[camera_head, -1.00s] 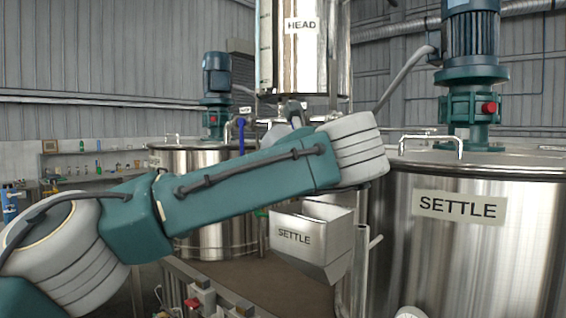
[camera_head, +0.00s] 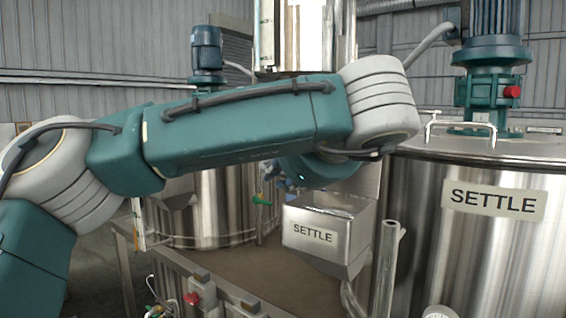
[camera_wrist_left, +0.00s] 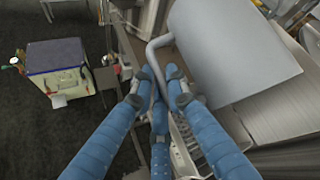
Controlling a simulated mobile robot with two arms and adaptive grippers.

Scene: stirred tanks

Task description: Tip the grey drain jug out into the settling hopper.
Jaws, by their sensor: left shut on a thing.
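In the left wrist view, the blue fingers of my left gripper (camera_wrist_left: 155,88) are closed around the handle of the grey drain jug (camera_wrist_left: 228,52). The jug's smooth grey side fills the upper right there; its mouth and contents are not visible. In the head view the jug is hidden behind my left arm, and only a bit of blue gripper (camera_head: 274,172) shows under the arm. The settling hopper (camera_head: 312,234), a steel box labelled SETTLE with a sloped lower part, is just below and right of it. My right gripper is not in view.
The large steel SETTLE tank (camera_head: 465,255) stands close on the right, with a vertical pipe (camera_head: 386,268) beside the hopper. A rail with a red button (camera_head: 192,298) runs along the front. Another steel tank (camera_head: 222,210) stands behind my arm.

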